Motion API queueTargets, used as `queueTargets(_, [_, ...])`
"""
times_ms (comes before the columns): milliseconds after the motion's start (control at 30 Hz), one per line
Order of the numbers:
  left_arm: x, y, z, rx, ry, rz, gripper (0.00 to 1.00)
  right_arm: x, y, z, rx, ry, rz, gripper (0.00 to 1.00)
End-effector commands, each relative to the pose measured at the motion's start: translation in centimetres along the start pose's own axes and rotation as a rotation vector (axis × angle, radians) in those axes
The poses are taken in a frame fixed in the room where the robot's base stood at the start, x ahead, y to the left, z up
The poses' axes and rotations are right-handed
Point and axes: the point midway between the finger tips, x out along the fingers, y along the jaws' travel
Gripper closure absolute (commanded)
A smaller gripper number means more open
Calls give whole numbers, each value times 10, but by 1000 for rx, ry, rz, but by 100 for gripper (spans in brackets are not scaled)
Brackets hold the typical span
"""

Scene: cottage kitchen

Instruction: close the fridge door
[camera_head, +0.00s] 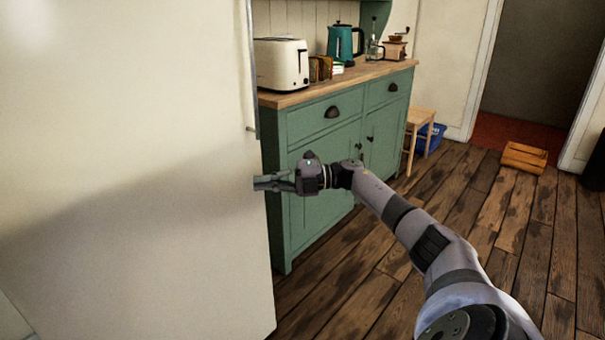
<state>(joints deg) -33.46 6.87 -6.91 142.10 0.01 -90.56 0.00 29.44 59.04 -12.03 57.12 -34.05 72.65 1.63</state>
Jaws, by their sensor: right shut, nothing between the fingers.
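A large cream panel, which looks like the fridge door (130,150), fills the left of the head view. Its right edge runs down beside the green cabinet. My right arm comes in from the lower right, and its gripper (258,183) is shut and empty, with the fingertips at the door's right edge. I cannot tell whether they touch it. The fridge's inside is not visible. My left gripper is not in view.
A green cabinet (310,225) stands behind my right gripper, with a toaster (281,65) and a teal kettle (345,42) on top. A stool (417,125), a blue bin (433,138) and a wooden box (524,157) stand farther back. The wooden floor at right is mostly clear.

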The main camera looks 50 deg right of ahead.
Motion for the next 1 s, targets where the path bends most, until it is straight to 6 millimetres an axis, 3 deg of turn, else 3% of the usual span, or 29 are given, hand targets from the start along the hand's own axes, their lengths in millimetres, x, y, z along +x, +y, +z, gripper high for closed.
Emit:
queueTargets(500, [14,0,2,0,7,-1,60,-65,-2,33,0,-3,1,100])
queueTargets(1000, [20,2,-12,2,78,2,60,-82,-2,40,2,3,-3,100])
